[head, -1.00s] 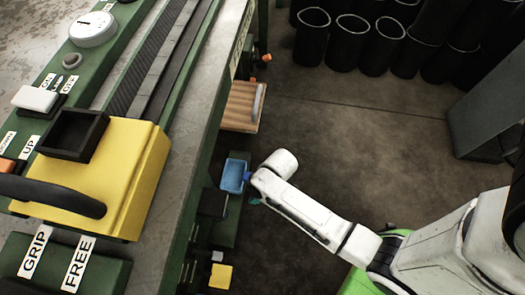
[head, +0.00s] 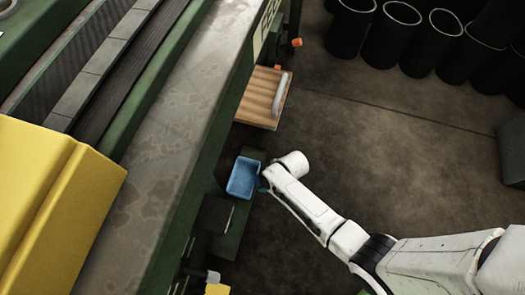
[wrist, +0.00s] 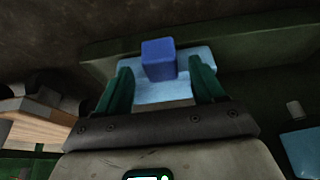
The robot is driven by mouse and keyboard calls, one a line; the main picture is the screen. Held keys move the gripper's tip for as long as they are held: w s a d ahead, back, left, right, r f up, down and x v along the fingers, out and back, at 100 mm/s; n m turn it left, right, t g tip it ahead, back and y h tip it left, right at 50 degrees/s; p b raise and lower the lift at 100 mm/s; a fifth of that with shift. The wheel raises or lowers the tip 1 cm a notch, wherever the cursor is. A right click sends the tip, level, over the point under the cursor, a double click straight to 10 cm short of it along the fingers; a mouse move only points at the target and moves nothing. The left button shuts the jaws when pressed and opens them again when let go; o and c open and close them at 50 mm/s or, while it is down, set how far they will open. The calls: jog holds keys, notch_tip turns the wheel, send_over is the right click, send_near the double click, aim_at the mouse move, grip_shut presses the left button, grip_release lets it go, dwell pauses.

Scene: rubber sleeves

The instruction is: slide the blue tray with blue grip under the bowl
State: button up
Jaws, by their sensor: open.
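The blue tray (head: 244,178) sits on a low green shelf beside the machine, at the end of my arm, in the head view. In the wrist view the light blue tray (wrist: 165,92) lies ahead of my gripper, with its darker blue block-shaped grip (wrist: 159,60) standing out toward me. My gripper (wrist: 160,70) is open, with its green fingers on either side of the grip. I cannot tell whether they touch it. In the head view my gripper is mostly hidden by my arm's end. I cannot make out the bowl with certainty.
A wooden board with a grey bar (head: 261,97) juts out behind the tray. A dark box (head: 215,214) is just in front of it. The machine's metal ledge (head: 165,150) overhangs to the left. Black tubes (head: 396,35) stand at the back; the floor (head: 370,150) between is clear.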

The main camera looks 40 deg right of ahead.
aim_at(249, 179)
jog(key=shift+b+x, duration=0.6)
jog(key=shift+x, duration=0.85)
grip_shut()
